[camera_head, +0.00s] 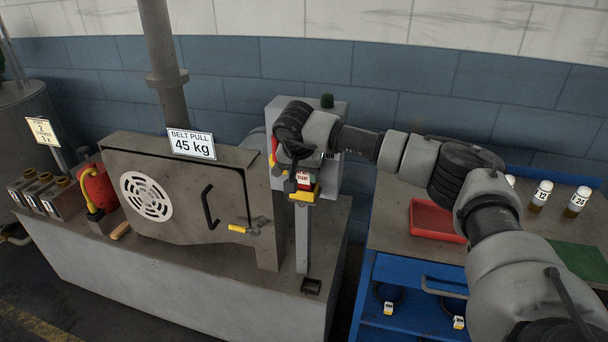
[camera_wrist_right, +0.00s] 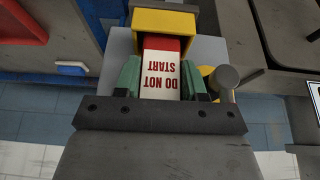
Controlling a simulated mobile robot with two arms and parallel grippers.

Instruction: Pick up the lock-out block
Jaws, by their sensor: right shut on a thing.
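The lock-out block (camera_head: 304,179) is red with a white face marked START in the head view. In the right wrist view the block (camera_wrist_right: 161,76) shows its DO NOT START label upside down. My right gripper (camera_head: 299,165) is shut on it, with a green finger pad on either side in the wrist view. The block is at a yellow holder (camera_head: 303,195) on top of a grey post. The yellow holder (camera_wrist_right: 163,22) also shows at the block's far end. I cannot tell whether block and holder still touch. My left gripper is out of view.
A grey control box (camera_head: 328,109) stands right behind the gripper. The grey machine with a BELT PULL 45 kg sign (camera_head: 192,144) is to the left. A blue cart (camera_head: 405,310) with a red tray (camera_head: 433,218) and several bottles is to the right, under my arm.

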